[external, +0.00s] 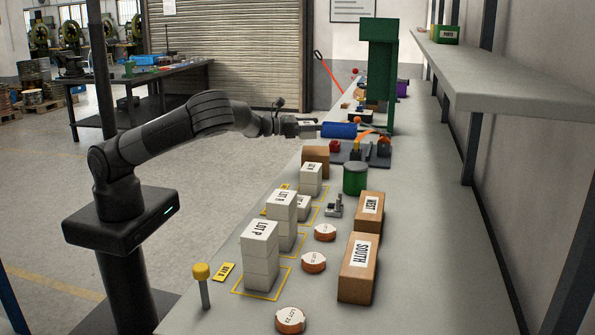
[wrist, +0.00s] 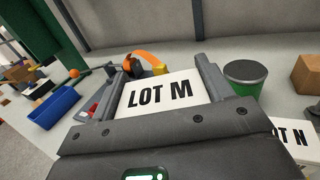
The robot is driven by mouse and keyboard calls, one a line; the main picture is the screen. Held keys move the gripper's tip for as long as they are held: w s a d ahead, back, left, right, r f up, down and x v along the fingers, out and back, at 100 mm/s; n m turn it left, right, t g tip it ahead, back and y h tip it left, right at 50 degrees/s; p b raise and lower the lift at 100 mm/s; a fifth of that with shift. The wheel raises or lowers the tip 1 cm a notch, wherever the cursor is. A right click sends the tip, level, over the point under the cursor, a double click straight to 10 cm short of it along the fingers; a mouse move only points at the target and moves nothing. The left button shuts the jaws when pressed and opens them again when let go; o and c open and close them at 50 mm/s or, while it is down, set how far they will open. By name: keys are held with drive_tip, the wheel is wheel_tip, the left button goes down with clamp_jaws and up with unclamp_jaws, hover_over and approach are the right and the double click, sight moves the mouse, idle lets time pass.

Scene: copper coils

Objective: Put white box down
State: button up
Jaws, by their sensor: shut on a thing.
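My gripper (external: 308,127) is at the end of my outstretched arm, above the far part of the bench. In the wrist view my gripper (wrist: 160,88) is shut on a white box marked LOT M (wrist: 158,94), with a finger on each side. The box's label faces the camera; its underside is hidden. In the external view a stack of white boxes (external: 311,178) stands nearer than my gripper.
A green can (external: 355,180) stands right of the white stacks. Brown boxes marked WEST (external: 368,213) and SOUTH (external: 358,268) line the right side. A blue bin (external: 338,130) and a green press (external: 378,75) are at the far end. The right strip of bench is clear.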

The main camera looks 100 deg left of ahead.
drive_tip(key=a+f, duration=0.2)
drive_tip(key=a, duration=0.1)
drive_tip(key=shift+s+a, duration=0.1)
drive_tip(key=shift+s, duration=0.05)
drive_tip(key=shift+f, duration=1.95)
drive_tip(key=shift+f, duration=0.15)
drive_tip(key=o, duration=1.1)
drive_tip(key=shift+c, duration=0.2)
drive_tip(key=shift+r, duration=0.2)
drive_tip(key=v, duration=1.2)
